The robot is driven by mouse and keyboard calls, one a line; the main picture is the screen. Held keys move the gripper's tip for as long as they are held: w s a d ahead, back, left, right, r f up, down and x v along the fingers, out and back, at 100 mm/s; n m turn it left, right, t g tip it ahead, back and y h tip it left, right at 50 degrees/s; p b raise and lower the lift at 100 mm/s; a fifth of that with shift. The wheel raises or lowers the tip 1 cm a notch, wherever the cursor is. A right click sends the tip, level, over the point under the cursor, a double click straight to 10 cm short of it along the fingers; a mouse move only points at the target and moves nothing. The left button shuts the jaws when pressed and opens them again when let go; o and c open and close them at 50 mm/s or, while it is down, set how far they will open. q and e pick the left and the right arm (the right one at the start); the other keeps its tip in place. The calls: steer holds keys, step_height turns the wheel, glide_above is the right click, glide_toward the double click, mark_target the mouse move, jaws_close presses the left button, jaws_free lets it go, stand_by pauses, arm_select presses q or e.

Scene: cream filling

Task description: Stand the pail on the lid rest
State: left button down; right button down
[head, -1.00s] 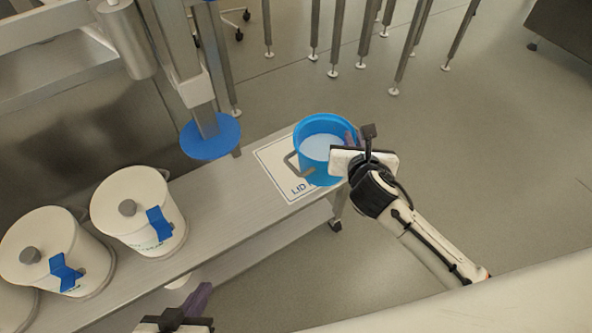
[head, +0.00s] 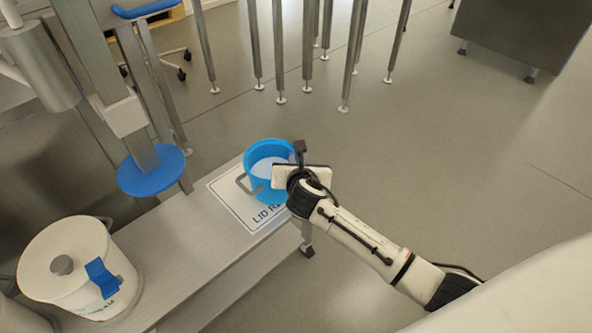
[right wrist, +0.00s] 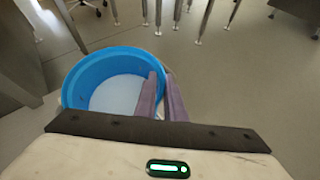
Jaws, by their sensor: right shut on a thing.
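The blue pail (head: 262,153), with white cream inside and a grey handle at its left side, is upright over the lid rest (head: 229,204). The lid rest is a white sheet with a dark border and lettering at the bench's end. I cannot tell whether the pail's base touches it. My right gripper (head: 292,165) is at the pail's right side; its fingertips are hidden in the head view. In the right wrist view my right gripper (right wrist: 161,92) is shut on the wall of the pail (right wrist: 85,72). My left gripper is out of view.
A white lidded container (head: 62,240) with a blue tag stands at the left of the metal bench (head: 185,255). Floor right of the bench is open. Several metal legs stand behind.

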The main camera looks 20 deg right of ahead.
steer(key=shift+w+f, duration=0.1)
steer(key=shift+f, duration=0.6)
steer(key=shift+f+b, duration=0.3)
steer(key=shift+b, duration=0.05)
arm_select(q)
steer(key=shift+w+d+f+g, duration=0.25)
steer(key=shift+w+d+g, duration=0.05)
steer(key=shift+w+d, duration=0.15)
arm_select(e)
steer(key=c, duration=1.8)
jaws_free()
steer(key=shift+f, duration=0.2)
